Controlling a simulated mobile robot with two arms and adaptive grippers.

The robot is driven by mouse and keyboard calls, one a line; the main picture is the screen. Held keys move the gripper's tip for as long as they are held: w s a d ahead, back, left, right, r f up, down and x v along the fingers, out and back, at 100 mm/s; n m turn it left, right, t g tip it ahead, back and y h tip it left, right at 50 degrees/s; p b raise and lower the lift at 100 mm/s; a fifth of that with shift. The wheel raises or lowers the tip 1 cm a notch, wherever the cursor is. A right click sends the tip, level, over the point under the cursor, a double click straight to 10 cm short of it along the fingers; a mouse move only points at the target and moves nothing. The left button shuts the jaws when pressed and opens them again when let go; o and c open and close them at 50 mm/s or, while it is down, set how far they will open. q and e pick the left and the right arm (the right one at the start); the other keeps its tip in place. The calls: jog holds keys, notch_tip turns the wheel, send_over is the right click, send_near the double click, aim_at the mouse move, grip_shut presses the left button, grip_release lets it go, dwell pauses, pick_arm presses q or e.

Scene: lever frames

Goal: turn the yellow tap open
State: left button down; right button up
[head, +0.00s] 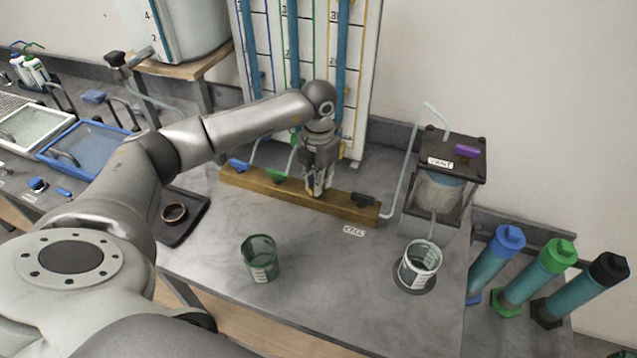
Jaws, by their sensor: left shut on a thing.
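A long wooden block (346,205) lies on the grey bench and carries a row of taps. A blue tap (238,164), a green tap (277,175) and a black tap (363,200) show on it. My left gripper (318,190) points down at the block between the green and black taps. Its fingers are shut at the place in the row where the yellow tap sits, and they hide that tap, so I cannot see how its handle is turned. My right gripper is not in view.
A panel with blue columns (293,45) stands behind the block. A vessel (440,188) with a purple tap (467,151) stands to the right. A green beaker (260,259) and a clear beaker (419,264) stand in front.

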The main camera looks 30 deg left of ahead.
pick_arm(q)
jog(key=shift+w+r+n+b, duration=0.15)
jog(key=shift+n+b, duration=0.35)
jog(key=shift+n, duration=1.7)
jog(key=c, duration=1.6)
grip_release()
jog(key=shift+o, duration=0.5)
notch_tip(320, 180, up, 12)
